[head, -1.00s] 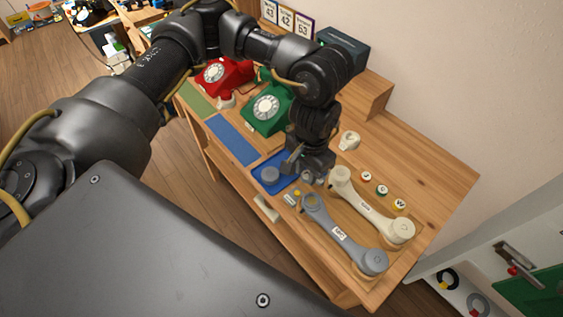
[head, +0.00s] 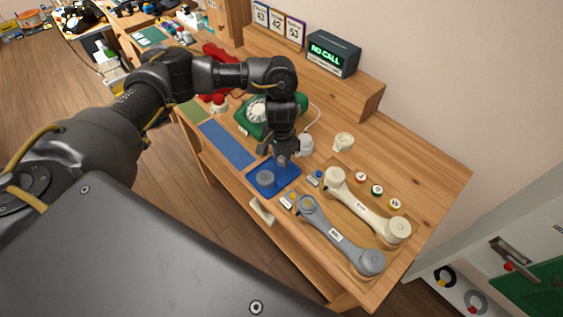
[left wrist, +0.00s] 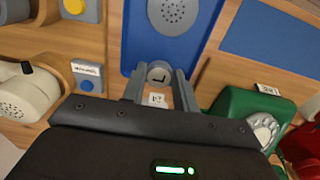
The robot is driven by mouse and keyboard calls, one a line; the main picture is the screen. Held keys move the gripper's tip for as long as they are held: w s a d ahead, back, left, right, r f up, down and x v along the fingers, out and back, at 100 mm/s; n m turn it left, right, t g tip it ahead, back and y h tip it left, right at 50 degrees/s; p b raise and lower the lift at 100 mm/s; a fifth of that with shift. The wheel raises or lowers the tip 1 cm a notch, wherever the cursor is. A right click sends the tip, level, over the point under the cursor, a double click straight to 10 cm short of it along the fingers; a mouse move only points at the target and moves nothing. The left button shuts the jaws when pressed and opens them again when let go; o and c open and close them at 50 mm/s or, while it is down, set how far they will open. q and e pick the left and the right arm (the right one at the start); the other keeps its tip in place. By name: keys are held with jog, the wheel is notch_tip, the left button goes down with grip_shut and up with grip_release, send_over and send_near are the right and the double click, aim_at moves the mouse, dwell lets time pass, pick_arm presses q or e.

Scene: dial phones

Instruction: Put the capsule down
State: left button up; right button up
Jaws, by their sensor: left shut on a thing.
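My left gripper (head: 282,160) is at the back edge of the blue mat (head: 288,182), and its fingers also show in the left wrist view (left wrist: 160,82). It is shut on a small grey round capsule (left wrist: 159,72) with a dark mark on its face. In the head view the fingers mostly hide this capsule. In the left wrist view it overlaps the mat's edge; I cannot tell whether it touches the mat. Another grey capsule (head: 265,178) lies on the mat, with small holes in its face in the left wrist view (left wrist: 172,14). My right gripper is not in view.
A grey handset (head: 340,237) and a cream handset (head: 368,208) lie right of the mat. The green phone (head: 258,113) stands behind my gripper, with a red phone (head: 212,60) beyond. A box (head: 333,55) reads "NO CALL". A longer blue mat (head: 228,143) lies bare at left.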

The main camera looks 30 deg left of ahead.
aim_at(281, 160)
pick_arm(q)
jog(key=shift+f, duration=1.5)
jog(key=shift+f, duration=0.1)
jog(key=o, duration=0.9)
jog(key=shift+f, duration=0.1)
notch_tip(281, 160, up, 12)
jog(key=shift+r+p, duration=0.2)
jog(key=shift+p, duration=0.35)
